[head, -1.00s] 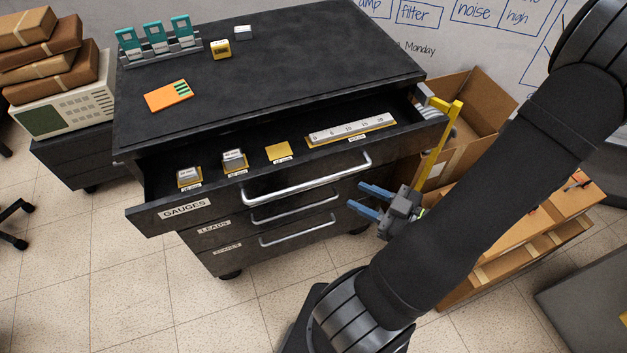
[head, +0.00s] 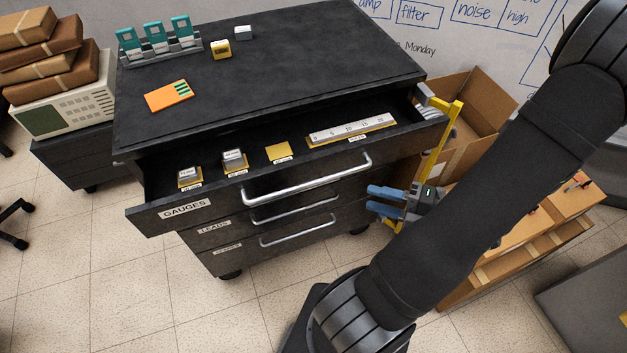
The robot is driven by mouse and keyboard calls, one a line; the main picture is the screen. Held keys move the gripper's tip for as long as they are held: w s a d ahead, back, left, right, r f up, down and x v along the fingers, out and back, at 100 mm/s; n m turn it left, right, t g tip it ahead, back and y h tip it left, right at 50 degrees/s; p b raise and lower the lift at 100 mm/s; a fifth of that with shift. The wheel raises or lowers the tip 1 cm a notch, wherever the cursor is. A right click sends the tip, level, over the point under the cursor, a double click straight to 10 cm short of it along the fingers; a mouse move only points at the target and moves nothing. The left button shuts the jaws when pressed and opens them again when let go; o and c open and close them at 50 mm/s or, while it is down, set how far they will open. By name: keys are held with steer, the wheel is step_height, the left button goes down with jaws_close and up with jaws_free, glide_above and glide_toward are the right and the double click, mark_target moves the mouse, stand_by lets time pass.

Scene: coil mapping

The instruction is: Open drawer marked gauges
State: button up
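The drawer marked GAUGES (head: 150,214) is the top drawer of the black cabinet (head: 270,62) and stands pulled out. Its silver handle (head: 308,181) runs across its front. Inside lie two small grey blocks on yellow pads (head: 190,176), a bare yellow pad (head: 279,152) and a white ruler (head: 350,131) on a yellow strip. My gripper (head: 372,201) is to the right of and below the handle, apart from it. Its two blue fingers point left and look parted, with nothing visible between them.
Below are the shut LEADS drawer (head: 214,227) and a third shut drawer (head: 228,249). On the cabinet top are an orange card (head: 168,96), a rack with teal pieces (head: 160,48) and small blocks. Cardboard boxes (head: 485,110) stand at the right.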

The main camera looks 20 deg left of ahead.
mark_target(313, 181)
steer(key=a, duration=0.5)
steer(key=a+f, duration=0.1)
steer(key=a, duration=0.4)
steer(key=a+f, duration=0.1)
steer(key=a, duration=0.4)
steer(key=shift+s+a, duration=0.15)
jaws_close()
